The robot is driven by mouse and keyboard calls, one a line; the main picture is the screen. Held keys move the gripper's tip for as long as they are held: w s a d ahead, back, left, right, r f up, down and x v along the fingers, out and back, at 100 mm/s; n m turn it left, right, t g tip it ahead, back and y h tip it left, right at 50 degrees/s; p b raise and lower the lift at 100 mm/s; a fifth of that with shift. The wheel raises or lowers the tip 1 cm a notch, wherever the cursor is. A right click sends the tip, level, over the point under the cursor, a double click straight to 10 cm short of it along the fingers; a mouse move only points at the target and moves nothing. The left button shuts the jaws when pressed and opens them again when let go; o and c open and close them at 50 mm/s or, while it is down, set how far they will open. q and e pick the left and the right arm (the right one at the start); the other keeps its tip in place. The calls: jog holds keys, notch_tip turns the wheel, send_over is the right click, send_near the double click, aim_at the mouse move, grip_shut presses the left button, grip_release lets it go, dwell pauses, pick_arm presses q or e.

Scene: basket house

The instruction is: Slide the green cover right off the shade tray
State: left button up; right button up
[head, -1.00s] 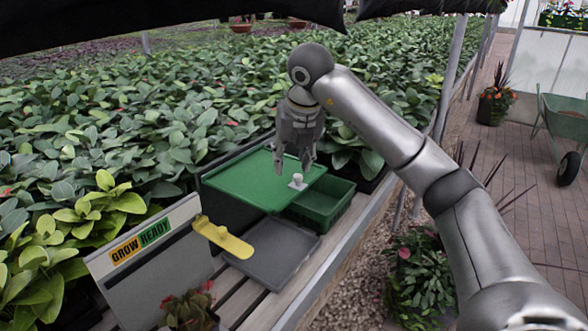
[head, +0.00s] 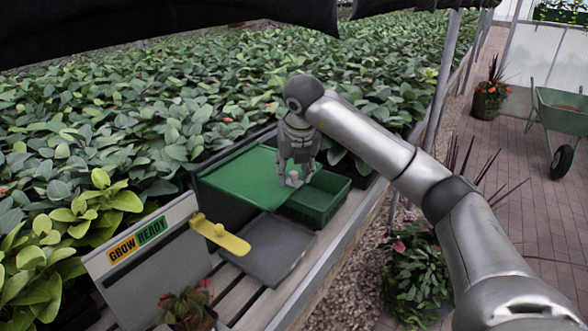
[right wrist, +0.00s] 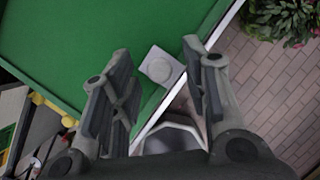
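The green cover (head: 238,179) is a flat sheet lying over the dark green shade tray (head: 222,208). A small white knob (head: 293,180) on a square base sits near the cover's right edge. My right gripper (head: 295,178) points down at the knob, its fingers on either side. In the right wrist view, the knob (right wrist: 160,68) lies between the two spread fingertips, with gaps on both sides, and the green cover (right wrist: 85,45) fills the upper left. The right gripper is open and holds nothing. My left gripper is not in view.
A green open bin (head: 320,198) stands right of the cover. A grey tray (head: 268,250) lies in front, with a yellow paddle-shaped piece (head: 220,235) beside it. A "GROW READY" board (head: 150,265) and a potted plant (head: 188,307) stand at front left.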

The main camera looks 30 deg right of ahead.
grip_shut()
